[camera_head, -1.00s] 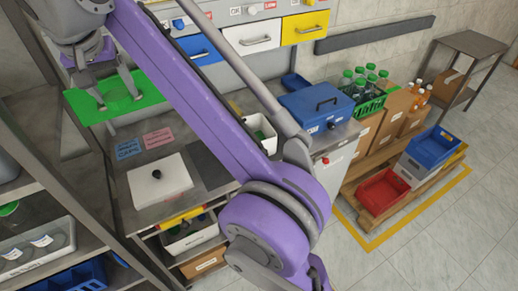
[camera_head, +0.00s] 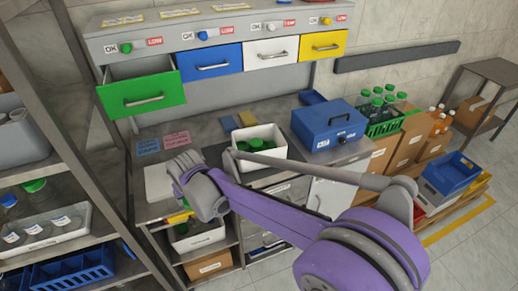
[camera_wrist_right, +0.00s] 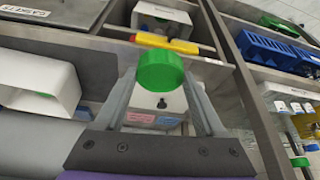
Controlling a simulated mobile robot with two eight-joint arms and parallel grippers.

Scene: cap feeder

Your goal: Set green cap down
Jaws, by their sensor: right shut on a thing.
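The green cap (camera_wrist_right: 160,72) is between the fingertips of my right gripper (camera_wrist_right: 158,80) in the right wrist view. The gripper is shut on it and holds it in the air above the bench area. A white bin (camera_head: 276,153) with green items inside stands on the bench to the right of the wrist. The green drawer (camera_head: 143,94) above the bench is pulled open. My left gripper is in no view.
A white lidded box (camera_head: 157,182) sits on the bench, partly hidden by my wrist. A blue case (camera_head: 328,122) stands right of the white bin. Blue (camera_head: 148,147) and pink (camera_head: 177,139) notes lie behind the wrist. A shelf rack (camera_head: 75,150) stands close on the left.

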